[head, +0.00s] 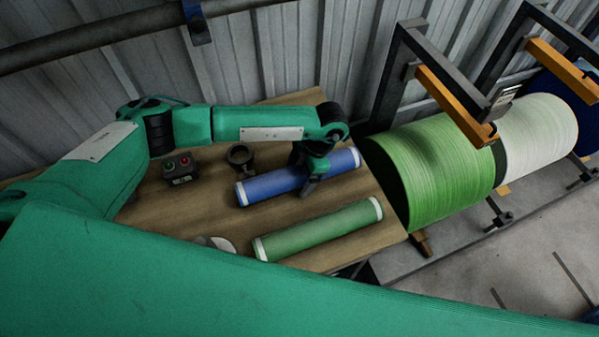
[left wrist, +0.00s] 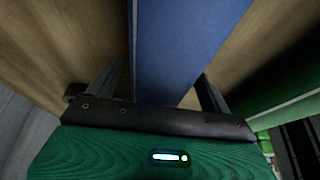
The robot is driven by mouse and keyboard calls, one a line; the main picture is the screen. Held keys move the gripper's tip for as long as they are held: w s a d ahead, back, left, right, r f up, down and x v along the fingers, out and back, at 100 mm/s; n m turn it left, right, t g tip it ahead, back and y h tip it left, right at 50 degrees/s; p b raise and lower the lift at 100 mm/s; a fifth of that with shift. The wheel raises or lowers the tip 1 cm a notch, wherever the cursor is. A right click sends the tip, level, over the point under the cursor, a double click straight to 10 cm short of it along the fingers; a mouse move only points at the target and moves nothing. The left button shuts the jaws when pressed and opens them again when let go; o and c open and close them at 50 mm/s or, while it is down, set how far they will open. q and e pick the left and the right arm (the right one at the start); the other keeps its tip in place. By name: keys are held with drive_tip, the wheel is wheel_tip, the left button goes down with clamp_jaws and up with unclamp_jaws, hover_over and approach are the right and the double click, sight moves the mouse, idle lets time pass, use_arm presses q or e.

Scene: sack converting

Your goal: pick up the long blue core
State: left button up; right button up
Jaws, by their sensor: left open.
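The long blue core (head: 275,185) lies on the wooden table (head: 210,220), with white bands at both ends. My left gripper (head: 309,182) is above it, pointing down, near its right half. In the left wrist view the blue core (left wrist: 185,45) runs between the two fingers of the open left gripper (left wrist: 168,85), one finger on each side, with some space beside it. I cannot tell how far down the fingers reach. My right gripper is not in view.
A green core (head: 320,228) lies in front of the blue one. A control box (head: 180,170) with buttons and a dark round holder (head: 240,156) stand behind it. Large green (head: 440,172) and white (head: 540,135) rolls stand right of the table. A corrugated wall is behind.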

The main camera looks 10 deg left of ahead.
use_arm(q)
drive_tip(key=c, duration=1.4)
drive_tip(key=shift+r, duration=0.15)
